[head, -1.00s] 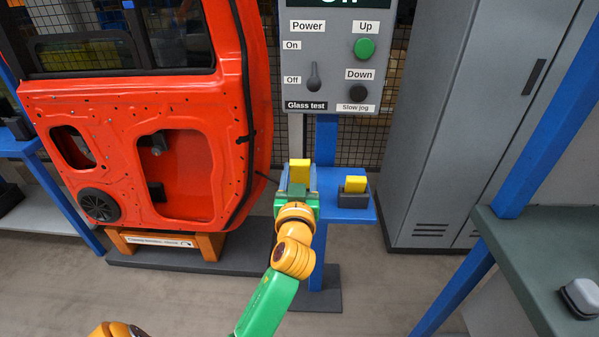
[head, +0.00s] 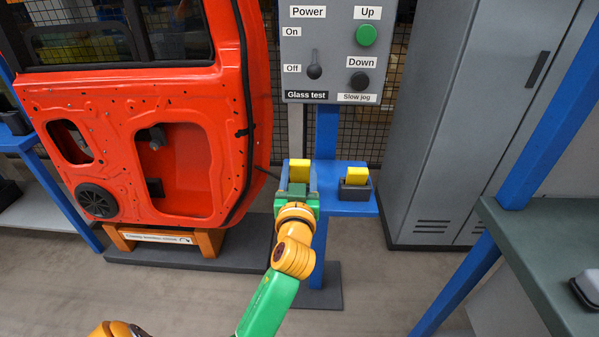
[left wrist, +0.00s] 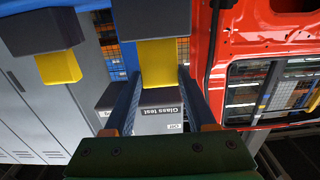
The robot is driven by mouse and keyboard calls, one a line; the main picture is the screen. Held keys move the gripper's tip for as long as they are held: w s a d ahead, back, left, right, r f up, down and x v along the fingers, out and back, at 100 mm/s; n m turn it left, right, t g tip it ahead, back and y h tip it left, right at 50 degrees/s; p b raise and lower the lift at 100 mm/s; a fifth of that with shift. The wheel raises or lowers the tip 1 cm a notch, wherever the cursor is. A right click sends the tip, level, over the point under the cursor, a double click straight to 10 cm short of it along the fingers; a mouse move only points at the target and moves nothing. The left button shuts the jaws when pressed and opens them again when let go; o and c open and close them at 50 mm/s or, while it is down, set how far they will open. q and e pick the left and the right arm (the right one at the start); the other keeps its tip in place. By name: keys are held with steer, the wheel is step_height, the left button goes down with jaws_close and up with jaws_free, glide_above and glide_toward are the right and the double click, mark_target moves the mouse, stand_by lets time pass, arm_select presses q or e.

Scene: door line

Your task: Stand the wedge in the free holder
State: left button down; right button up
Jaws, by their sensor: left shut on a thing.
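A yellow wedge (head: 299,170) is between the fingers of my left gripper (head: 299,188), at the blue shelf (head: 338,205) under the control panel. In the left wrist view the same wedge (left wrist: 158,62) shows between the fingertips, with its far end against or in a dark grey holder (left wrist: 150,18). I cannot tell how deep it sits. To its right in the head view, a second yellow wedge (head: 357,175) stands in another dark holder (head: 354,191). My gripper hides the first holder in the head view. My right gripper is not in view.
A red car door (head: 190,110) stands on an orange stand at the left. The grey control panel (head: 332,50) hangs above the shelf. A grey locker (head: 450,120) stands to the right. A green-grey bench (head: 540,260) with a blue post is at the right front.

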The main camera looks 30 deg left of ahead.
arm_select(q)
steer(key=shift+f+b, duration=0.5)
steer(key=shift+f, duration=0.1)
steer(key=shift+c, duration=0.7)
jaws_free()
